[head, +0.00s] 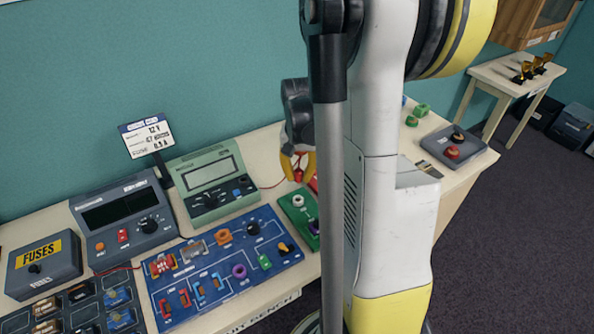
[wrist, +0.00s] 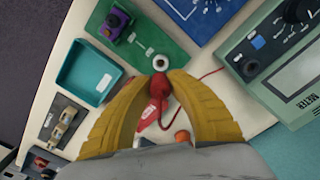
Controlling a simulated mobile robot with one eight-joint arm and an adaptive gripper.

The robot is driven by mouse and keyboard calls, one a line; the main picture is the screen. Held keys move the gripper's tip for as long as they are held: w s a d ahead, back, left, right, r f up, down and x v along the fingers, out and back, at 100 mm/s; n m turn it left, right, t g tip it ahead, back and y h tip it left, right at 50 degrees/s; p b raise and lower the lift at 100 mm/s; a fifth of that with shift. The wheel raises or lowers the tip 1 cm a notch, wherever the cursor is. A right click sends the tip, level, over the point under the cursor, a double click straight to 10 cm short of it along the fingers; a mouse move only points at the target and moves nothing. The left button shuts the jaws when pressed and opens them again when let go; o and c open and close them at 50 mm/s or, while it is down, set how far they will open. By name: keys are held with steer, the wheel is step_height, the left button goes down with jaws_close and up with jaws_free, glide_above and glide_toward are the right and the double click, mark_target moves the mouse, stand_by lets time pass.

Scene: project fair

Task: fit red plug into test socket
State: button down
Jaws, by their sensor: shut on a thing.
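My gripper (wrist: 158,82) has yellow fingers closed on a red plug (wrist: 158,88) in the wrist view. A red lead (wrist: 200,78) runs beside it. Just beyond the fingertips is a white ring-shaped socket (wrist: 160,63) with a dark hole, on a green board (wrist: 145,35). In the picture the plug is close below the ring; whether they touch I cannot tell. In the head view my gripper (head: 297,166) is above the table behind the green board (head: 312,217), whose white ring (head: 298,200) shows. The plug is hard to make out there, and my arm hides part of the board.
A green meter (head: 208,185) stands left of my gripper, with a blue board (head: 220,270) in front of it. In the wrist view a teal tray (wrist: 87,78) lies left of the fingers. A grey box with knobs (head: 453,148) is at the table's right end.

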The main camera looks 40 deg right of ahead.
steer(key=shift+w+f+b, duration=0.15)
steer(key=shift+f+b, duration=0.3)
steer(key=shift+f, duration=0.3)
steer(key=b, duration=0.4)
glide_above(298, 202)
step_height(298, 202, down, 5)
steer(key=shift+f, duration=0.1)
steer(key=shift+f+b, duration=0.85)
steer(key=shift+b, duration=0.1)
stand_by(1.9)
steer(key=c, duration=0.7)
jaws_free()
steer(key=shift+c, duration=0.2)
steer(key=shift+r+p, duration=3)
steer(key=shift+r, duration=1.05)
